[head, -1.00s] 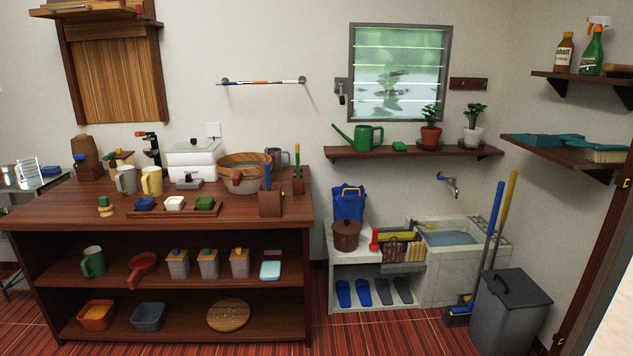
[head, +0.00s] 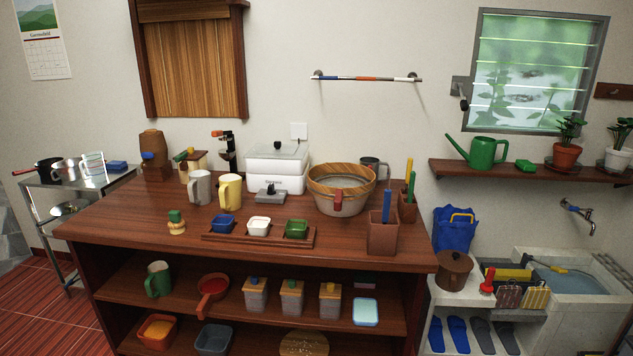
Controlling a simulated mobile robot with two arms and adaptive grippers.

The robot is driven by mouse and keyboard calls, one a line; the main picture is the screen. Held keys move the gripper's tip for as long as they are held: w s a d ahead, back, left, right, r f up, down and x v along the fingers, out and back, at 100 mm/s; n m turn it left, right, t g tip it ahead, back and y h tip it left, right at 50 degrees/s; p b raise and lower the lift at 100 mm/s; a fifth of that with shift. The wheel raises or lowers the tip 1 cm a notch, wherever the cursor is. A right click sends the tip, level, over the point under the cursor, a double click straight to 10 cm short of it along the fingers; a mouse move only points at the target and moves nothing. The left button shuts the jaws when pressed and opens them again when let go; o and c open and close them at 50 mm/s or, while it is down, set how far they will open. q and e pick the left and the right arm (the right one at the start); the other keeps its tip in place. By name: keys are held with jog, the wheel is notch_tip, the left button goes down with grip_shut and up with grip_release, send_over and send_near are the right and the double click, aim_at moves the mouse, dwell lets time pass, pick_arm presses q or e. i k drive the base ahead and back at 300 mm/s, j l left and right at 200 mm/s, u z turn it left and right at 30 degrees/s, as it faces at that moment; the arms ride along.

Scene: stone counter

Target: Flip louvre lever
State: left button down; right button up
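The louvre window (head: 533,72) is on the back wall at the upper right of the head view, with several horizontal glass slats in a grey frame. Its small lever (head: 462,98) is on a grey plate at the left side of the frame. The lever's handle hangs downward with a dark tip. Neither of my grippers shows in the view.
A wooden counter (head: 130,212) with cups, bowls and boxes fills the middle. A shelf (head: 530,171) below the window holds a green watering can (head: 487,151) and potted plants. A concrete sink (head: 590,310) stands at the lower right. A metal cart (head: 70,188) is at left.

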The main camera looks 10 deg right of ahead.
aim_at(464, 106)
jog(key=i+z, duration=0.55)
jog(key=z, duration=0.15)
jog(key=i+j+z, duration=0.15)
jog(key=z, duration=0.2)
jog(key=i+l+z, duration=0.15)
jog(key=i+z, duration=0.25)
jog(key=i+l+z, duration=0.1)
jog(key=i+z, duration=0.2)
jog(key=z, duration=0.15)
jog(key=i+z, duration=0.4)
jog(key=i+u, duration=0.2)
jog(key=i, duration=0.3)
jog(key=i+l+u, duration=0.2)
jog(key=i, duration=0.3)
jog(key=i+l+u, duration=0.15)
jog(key=i+u, duration=0.35)
jog(key=i+l+u, duration=0.35)
jog(key=i+u, duration=0.15)
